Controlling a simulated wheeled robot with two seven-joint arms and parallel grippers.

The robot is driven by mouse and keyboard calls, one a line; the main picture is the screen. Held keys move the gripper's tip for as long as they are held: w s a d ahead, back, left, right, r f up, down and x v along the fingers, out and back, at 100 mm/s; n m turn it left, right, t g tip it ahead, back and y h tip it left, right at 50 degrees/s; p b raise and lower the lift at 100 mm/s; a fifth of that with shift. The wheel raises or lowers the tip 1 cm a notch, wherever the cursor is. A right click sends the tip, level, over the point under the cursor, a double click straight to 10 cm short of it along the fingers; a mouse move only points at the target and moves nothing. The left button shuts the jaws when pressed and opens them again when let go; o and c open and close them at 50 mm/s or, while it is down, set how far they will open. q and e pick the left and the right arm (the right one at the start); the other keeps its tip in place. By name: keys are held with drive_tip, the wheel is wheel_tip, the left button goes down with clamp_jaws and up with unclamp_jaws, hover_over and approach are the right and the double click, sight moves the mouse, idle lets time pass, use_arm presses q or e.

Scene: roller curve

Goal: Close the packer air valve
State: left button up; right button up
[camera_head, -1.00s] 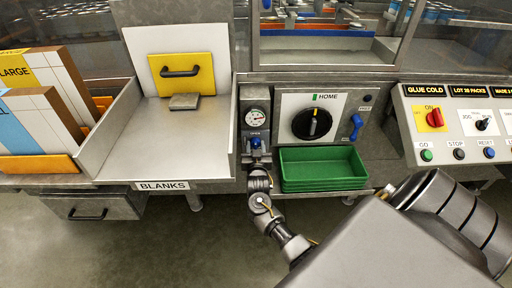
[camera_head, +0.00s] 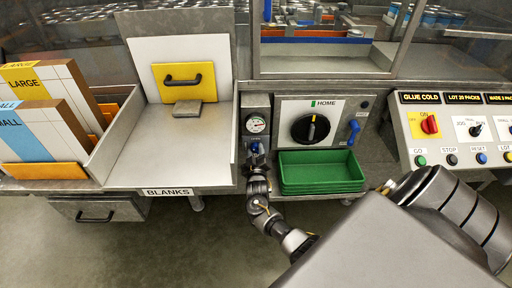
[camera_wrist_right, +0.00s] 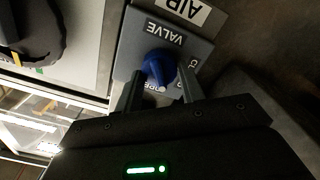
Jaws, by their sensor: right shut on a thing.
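The air valve's blue knob (camera_head: 255,147) sits on a grey panel below a round white gauge (camera_head: 256,123). In the right wrist view the blue knob (camera_wrist_right: 160,68) is on a plate lettered VALVE, with AIR above; the lettering at its lower side is partly covered. My right gripper (camera_head: 257,158) reaches the knob from below. In the wrist view the fingers of the right gripper (camera_wrist_right: 161,88) stand on either side of the knob, shut on it. The fingertips and the knob's lower part are partly hidden. My left gripper is not in view.
The blanks chute (camera_head: 170,160) is at left, a button panel (camera_head: 450,130) at right. Cartons (camera_head: 45,125) stand far left.

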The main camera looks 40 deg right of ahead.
drive_tip(key=shift+r+n+p, duration=0.1)
drive_tip(key=shift+n+p, duration=0.4)
drive_tip(key=shift+n, duration=0.5)
drive_tip(key=n+p, duration=0.2)
drive_tip(key=n, duration=0.2)
drive_tip(key=shift+n, duration=0.3)
use_arm(q)
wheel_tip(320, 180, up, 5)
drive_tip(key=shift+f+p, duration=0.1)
drive_tip(key=shift+p, duration=0.55)
use_arm(e)
drive_tip(key=n, duration=0.4)
drive_tip(key=shift+f, duration=0.25)
drive_tip(key=shift+n, duration=0.3)
drive_tip(key=o, duration=1)
use_arm(q)
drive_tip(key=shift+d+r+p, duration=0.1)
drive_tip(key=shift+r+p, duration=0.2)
drive_tip(key=shift+p, duration=0.05)
use_arm(e)
drive_tip(key=v, duration=1.1)
